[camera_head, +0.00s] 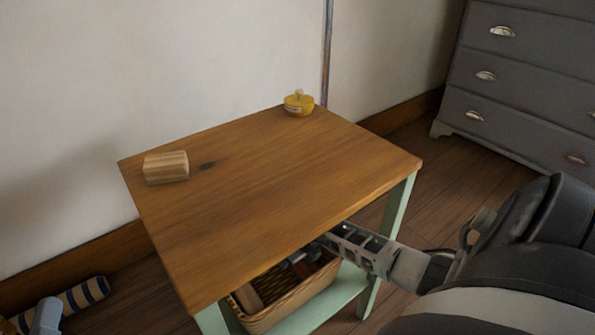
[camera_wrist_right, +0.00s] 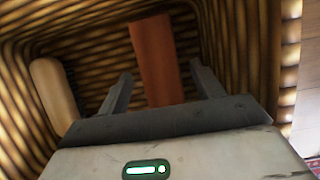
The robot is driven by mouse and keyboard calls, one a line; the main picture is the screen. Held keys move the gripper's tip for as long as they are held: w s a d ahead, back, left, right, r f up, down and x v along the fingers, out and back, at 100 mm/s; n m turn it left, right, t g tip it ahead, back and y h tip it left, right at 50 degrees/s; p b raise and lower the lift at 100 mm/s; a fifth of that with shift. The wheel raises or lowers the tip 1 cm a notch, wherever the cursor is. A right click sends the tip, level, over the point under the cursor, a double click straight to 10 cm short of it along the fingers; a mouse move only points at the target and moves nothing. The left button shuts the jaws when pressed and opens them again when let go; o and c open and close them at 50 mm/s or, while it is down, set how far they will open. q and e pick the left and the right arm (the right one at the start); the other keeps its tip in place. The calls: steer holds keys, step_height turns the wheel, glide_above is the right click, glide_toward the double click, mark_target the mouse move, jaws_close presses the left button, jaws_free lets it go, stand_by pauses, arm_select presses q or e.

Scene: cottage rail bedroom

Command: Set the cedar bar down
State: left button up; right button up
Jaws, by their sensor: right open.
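A reddish-brown bar, which looks like the cedar bar (camera_wrist_right: 154,58), lies in the woven basket (camera_wrist_right: 232,45) in the right wrist view. My right gripper (camera_wrist_right: 161,78) is open, with one finger on each side of the bar and gaps visible between. In the head view my right gripper (camera_head: 322,243) reaches under the tabletop into the basket (camera_head: 292,305), on the table's lower shelf. The bar is mostly hidden there by the gripper and tabletop. My left gripper does not clearly show.
A pale rounded wooden piece (camera_wrist_right: 54,92) lies at the basket's left side. The wooden tabletop (camera_head: 270,190) holds a striped wooden block (camera_head: 166,167) and a small yellow lidded pot (camera_head: 298,103); its middle is clear. A grey dresser (camera_head: 520,85) stands right. A striped roll (camera_head: 85,294) lies on the floor.

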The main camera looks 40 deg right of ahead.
mark_target(304, 266)
steer(key=shift+r, duration=0.15)
steer(key=p+v, duration=0.2)
steer(key=v, duration=0.1)
steer(key=shift+w+r+p, duration=0.15)
steer(key=shift+r+p, duration=0.15)
steer(key=shift+p, duration=0.1)
steer(key=p+v, duration=0.2)
steer(key=v, duration=0.2)
arm_select(q)
steer(key=f+g, duration=0.1)
steer(key=s+f+n+g+y, duration=0.1)
steer(key=f, duration=0.1)
steer(key=s+f+g+y, duration=0.1)
steer(key=f, duration=0.1)
steer(key=shift+s+d+n+g, duration=0.1)
steer(key=shift+n+g, duration=0.2)
steer(key=shift+g, duration=0.1)
arm_select(e)
steer(key=shift+s+a+r, duration=0.1)
steer(key=shift+s+r, duration=0.2)
steer(key=shift+r, duration=0.05)
